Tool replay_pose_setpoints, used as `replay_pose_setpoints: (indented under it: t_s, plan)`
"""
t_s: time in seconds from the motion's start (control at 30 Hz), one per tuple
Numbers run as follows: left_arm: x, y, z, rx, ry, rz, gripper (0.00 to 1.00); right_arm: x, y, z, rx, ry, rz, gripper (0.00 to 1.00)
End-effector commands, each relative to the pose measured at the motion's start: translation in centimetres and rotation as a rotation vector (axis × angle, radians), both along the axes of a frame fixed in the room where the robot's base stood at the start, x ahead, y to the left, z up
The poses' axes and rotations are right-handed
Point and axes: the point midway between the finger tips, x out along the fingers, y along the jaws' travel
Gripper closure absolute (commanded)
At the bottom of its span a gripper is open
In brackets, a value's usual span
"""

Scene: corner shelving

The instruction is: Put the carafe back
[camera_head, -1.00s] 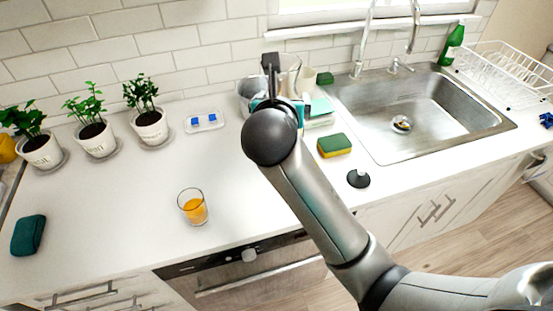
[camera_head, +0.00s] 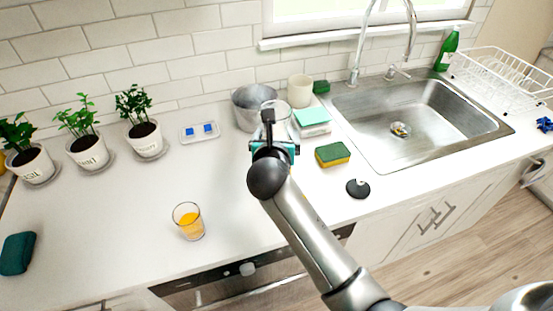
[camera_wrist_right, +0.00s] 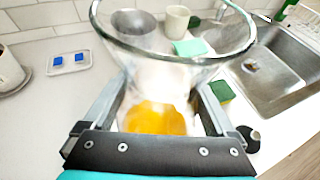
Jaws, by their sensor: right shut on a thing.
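The carafe (camera_wrist_right: 172,62) is clear glass with a wide flared rim and orange liquid low inside. It fills the middle of the right wrist view, its rim towards the sink side. My right gripper (camera_wrist_right: 160,105) is shut around its narrow part, one finger on each side. In the head view the carafe (camera_head: 279,108) is mostly hidden behind my right gripper (camera_head: 270,125). Whether its base touches the counter is hidden. A tumbler (camera_head: 188,221) with orange liquid stands on the counter to the left. My left gripper is not in view.
A grey metal bucket (camera_head: 246,112) and a cream cup (camera_head: 300,90) stand behind the carafe. Sponges (camera_head: 332,154), a black stopper (camera_head: 358,188) and the sink (camera_head: 430,115) lie to the right.

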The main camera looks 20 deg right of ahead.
Motion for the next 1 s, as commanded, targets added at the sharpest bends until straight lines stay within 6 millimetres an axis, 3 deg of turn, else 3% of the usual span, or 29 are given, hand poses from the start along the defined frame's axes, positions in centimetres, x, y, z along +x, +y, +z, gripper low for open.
replay_pose_setpoints:
  t_s: [0.37, 0.6, 1.0]
  plan:
    - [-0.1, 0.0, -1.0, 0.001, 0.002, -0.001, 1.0, 0.1, 0.0, -2.9, -0.002, -0.009, 0.001, 1.0]
    - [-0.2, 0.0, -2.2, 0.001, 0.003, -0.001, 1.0, 0.1, 0.1, -6.1, 0.0, -0.008, 0.002, 1.0]
    - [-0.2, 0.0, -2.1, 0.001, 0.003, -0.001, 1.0, 0.1, 0.0, -6.4, -0.002, -0.01, 0.003, 1.0]
